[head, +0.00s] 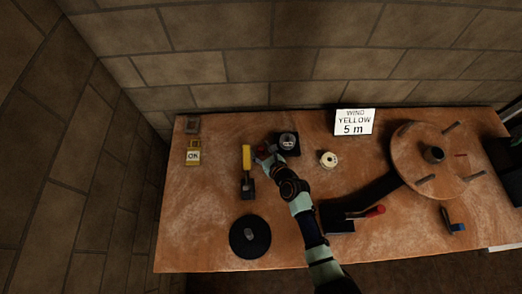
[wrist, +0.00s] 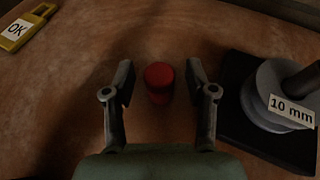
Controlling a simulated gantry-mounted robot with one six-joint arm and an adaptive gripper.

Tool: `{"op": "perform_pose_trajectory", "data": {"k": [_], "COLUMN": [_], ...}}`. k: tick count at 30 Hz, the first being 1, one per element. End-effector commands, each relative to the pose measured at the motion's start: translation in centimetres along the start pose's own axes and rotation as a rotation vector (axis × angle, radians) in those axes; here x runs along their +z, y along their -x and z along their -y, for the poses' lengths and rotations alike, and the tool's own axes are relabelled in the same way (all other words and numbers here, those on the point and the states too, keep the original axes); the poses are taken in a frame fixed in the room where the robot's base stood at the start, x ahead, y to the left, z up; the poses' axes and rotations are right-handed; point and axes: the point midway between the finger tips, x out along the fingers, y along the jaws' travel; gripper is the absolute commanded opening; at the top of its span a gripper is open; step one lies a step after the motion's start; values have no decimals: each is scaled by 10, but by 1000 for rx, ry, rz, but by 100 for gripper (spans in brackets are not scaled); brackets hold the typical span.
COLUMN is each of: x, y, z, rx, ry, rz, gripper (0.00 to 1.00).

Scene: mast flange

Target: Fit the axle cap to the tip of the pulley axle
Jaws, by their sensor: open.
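A short red cylinder (wrist: 159,80), which looks like the axle cap, stands on the wooden bench between the two fingers of my gripper (wrist: 160,75) in the wrist view. The fingers are open, with a gap on each side of it. In the head view my gripper (head: 267,156) mostly hides the red piece. A black base with a grey grooved wheel (wrist: 268,95) and a shaft, labelled "10 mm", stands right of the gripper. It also shows in the head view (head: 287,142). I cannot tell whether its shaft is the pulley axle.
A yellow-handled tool (head: 246,158) lies left of my gripper, with a yellow OK tag (head: 193,155) further left. A black disc (head: 250,237) is in front. A cream spool (head: 329,159), a red-handled black device (head: 340,219) and a large wooden wheel (head: 410,155) are to the right.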

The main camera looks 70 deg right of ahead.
Motion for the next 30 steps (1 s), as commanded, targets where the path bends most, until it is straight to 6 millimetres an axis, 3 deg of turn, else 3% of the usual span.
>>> {"op": "perform_pose_trajectory", "data": {"k": [2, 11, 19, 23, 26, 30], "x": [0, 0, 1, 11, 27, 64], "y": [0, 0, 1, 5, 12, 27], "z": [0, 0, 0, 0, 0, 0], "rx": [0, 0, 0, 1, 0, 0], "ry": [0, 0, 0, 0, 1, 2], "rz": [0, 0, 0, 1, 2, 3], "gripper": [53, 3, 1, 1, 1, 1]}}
